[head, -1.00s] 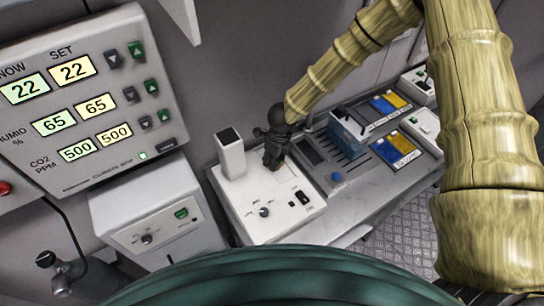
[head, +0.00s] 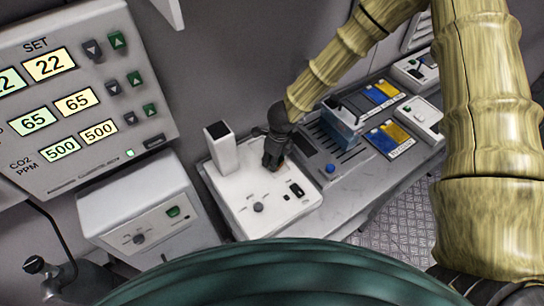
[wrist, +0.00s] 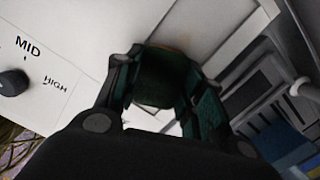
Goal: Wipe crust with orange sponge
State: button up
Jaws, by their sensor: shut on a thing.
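My gripper (head: 276,158) points down at the top of a white device (head: 240,200) at the middle of the head view. In the wrist view its two fingers (wrist: 165,95) are closed on a dark green block with a thin orange-brown edge, which I take for the orange sponge (wrist: 160,78). The block is at or just above the white surface; I cannot tell whether it touches. In the head view the sponge is mostly hidden by the fingers. I cannot make out any crust.
A white post (head: 221,150) stands left of my gripper on the device. A dial (head: 258,207) and a black switch (head: 295,189) are in front. A grey slotted unit (head: 345,150) and blue-and-yellow panels (head: 390,140) lie to the right. A climate display (head: 75,95) hangs at left.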

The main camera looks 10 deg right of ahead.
jog(key=shift+s+d+f, duration=0.2)
jog(key=shift+s+f, duration=0.2)
jog(key=shift+s, duration=0.15)
jog(key=shift+r+p, duration=0.45)
jog(key=shift+p, duration=0.05)
jog(key=shift+w+d+r+p, duration=0.1)
jog(key=shift+w+r+p, duration=0.1)
jog(key=shift+r+p, duration=0.5)
notch_tip(320, 180, up, 2)
jog(key=shift+w+r+p, duration=0.1)
jog(key=shift+r+p, duration=0.05)
jog(key=shift+p, duration=0.7)
jog(key=shift+w+r+p, duration=0.1)
jog(key=shift+r+p, duration=0.2)
jog(key=shift+r, duration=0.65)
jog(key=shift+r, duration=1.45)
